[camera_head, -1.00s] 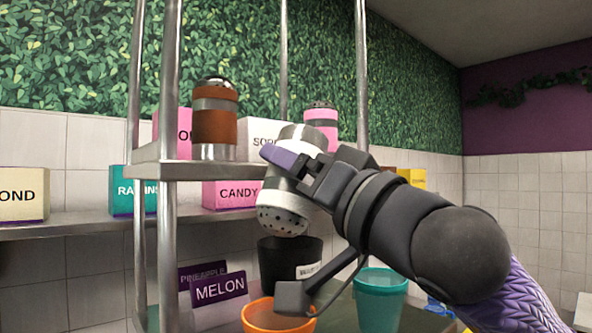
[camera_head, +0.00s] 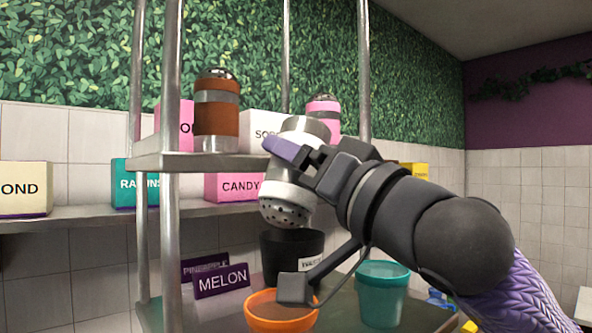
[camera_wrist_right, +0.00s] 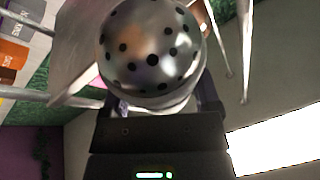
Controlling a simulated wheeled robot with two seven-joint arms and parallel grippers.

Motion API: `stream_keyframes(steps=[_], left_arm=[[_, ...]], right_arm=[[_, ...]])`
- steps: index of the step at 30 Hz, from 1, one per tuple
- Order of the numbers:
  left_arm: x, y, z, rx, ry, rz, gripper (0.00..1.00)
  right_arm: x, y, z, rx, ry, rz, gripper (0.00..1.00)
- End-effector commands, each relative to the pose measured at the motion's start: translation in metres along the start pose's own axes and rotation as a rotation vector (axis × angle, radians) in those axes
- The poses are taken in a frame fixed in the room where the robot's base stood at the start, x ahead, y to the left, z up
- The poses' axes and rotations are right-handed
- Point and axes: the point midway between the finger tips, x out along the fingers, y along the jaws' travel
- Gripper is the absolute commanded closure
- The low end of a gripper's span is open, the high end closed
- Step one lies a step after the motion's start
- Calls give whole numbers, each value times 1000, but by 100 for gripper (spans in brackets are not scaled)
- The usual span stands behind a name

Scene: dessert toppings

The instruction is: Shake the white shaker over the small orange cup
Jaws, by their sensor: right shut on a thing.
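The white shaker (camera_head: 287,193) has silver ends and a perforated head. It is tilted head-down in the head view, its holes facing down above the small orange cup (camera_head: 281,322). My right gripper (camera_head: 296,158) is shut on the shaker's middle. In the right wrist view the shaker's holed head (camera_wrist_right: 150,48) fills the top centre. The orange cup stands low at the bottom of the head view, with a dark part of my arm in front of its rim. No falling topping is visible. My left gripper is not in view.
A black cup (camera_head: 290,255) stands behind the orange cup, and a teal cup (camera_head: 382,297) to its right. MELON and PINEAPPLE signs (camera_head: 221,282) stand left.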

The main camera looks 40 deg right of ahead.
Motion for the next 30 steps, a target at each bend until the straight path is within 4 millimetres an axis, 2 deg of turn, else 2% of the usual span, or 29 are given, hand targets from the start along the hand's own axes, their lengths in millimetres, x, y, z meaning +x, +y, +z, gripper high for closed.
stream_keyframes(steps=[1, 24, 30], left_arm=[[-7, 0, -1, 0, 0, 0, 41], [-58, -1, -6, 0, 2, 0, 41], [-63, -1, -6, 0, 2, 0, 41]], right_arm=[[2, -3, -6, 0, 1, -1, 86], [20, -27, -52, 0, 1, -1, 86], [21, -29, -56, 0, 0, -1, 86]])
